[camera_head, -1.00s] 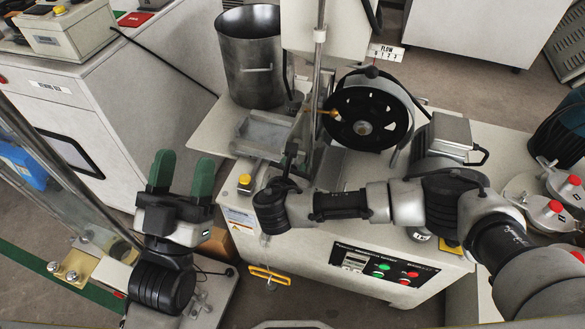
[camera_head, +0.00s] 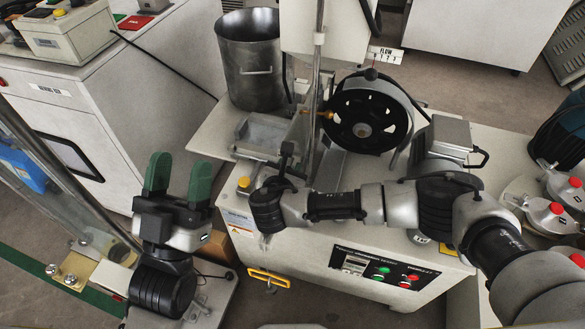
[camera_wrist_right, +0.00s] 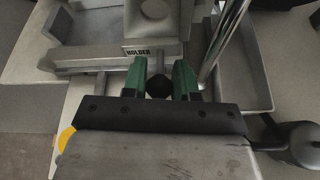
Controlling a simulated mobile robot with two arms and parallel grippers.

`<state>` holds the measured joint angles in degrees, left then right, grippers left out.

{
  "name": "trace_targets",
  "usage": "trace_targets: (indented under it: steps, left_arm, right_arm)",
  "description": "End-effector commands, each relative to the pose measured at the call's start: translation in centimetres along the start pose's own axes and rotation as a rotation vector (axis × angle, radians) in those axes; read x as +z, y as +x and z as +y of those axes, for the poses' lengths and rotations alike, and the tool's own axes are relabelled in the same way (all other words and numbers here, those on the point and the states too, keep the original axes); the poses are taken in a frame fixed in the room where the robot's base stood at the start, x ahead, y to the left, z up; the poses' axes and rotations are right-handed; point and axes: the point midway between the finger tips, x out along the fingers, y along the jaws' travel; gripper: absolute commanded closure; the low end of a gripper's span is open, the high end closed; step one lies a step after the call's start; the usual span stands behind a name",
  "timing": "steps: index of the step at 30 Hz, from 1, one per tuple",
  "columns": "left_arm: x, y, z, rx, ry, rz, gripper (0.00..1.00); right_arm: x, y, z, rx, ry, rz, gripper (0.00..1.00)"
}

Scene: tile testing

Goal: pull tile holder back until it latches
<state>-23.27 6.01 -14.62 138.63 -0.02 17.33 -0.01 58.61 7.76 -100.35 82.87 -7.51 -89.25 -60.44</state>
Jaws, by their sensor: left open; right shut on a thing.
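The tile holder (camera_wrist_right: 105,57) is a grey metal piece labelled HOLDER in the right wrist view. A round black knob (camera_wrist_right: 159,86) sits just below its label. My right gripper (camera_wrist_right: 159,80) has its green fingers closed on either side of this knob. In the head view a grey tray-like part (camera_head: 262,135) lies on the machine beside my right wrist, and the right fingers are hidden there. My left gripper (camera_head: 176,178) is open and empty, its green fingers pointing up, in front of the machine and to its left.
A black wheel (camera_head: 368,112) stands behind my right arm, near a metal bucket (camera_head: 250,60) and a vertical rod. A control panel (camera_head: 385,270) with buttons is on the machine's front. Red-knobbed lids (camera_head: 545,212) sit at the right. A glass panel stands at the far left.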

Motion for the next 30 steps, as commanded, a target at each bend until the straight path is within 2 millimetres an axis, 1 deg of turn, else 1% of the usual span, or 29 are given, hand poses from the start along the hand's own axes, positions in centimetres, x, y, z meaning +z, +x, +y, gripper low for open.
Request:
trace_targets:
  steps: [1,3,8,11,19,20,21,30]
  left_arm:
    - [-0.1,-0.1,0.0,0.000,0.000,0.010,0.47]
    - [-0.3,-0.1,0.0,0.001,-0.001,0.028,0.47]
    - [-0.8,-0.1,0.1,0.003,-0.004,0.070,0.47]
    - [-1.0,-0.1,0.2,0.005,-0.006,0.081,0.47]
    - [-1.1,0.0,0.3,0.006,-0.008,0.083,0.47]
    - [-1.1,0.0,0.3,0.006,-0.008,0.083,0.47]
    - [-1.0,0.0,0.3,0.006,-0.008,0.083,0.47]
    - [-0.9,-0.1,0.2,0.003,-0.006,0.077,0.47]
  right_arm:
    - [-0.2,0.0,0.9,0.006,0.004,-0.001,1.00]
    - [-0.3,0.1,1.8,0.006,0.004,-0.002,1.00]
    - [-0.6,0.1,3.3,0.007,0.003,0.000,1.00]
    - [-0.6,0.2,3.7,0.006,0.003,0.000,1.00]
    - [-0.6,0.1,3.7,0.006,0.002,0.001,1.00]
    - [-0.6,0.1,3.7,0.006,0.002,0.001,0.69]
    - [-0.6,0.1,3.7,0.006,0.002,0.001,0.66]
    - [-0.6,0.2,3.6,0.004,0.001,0.001,0.66]
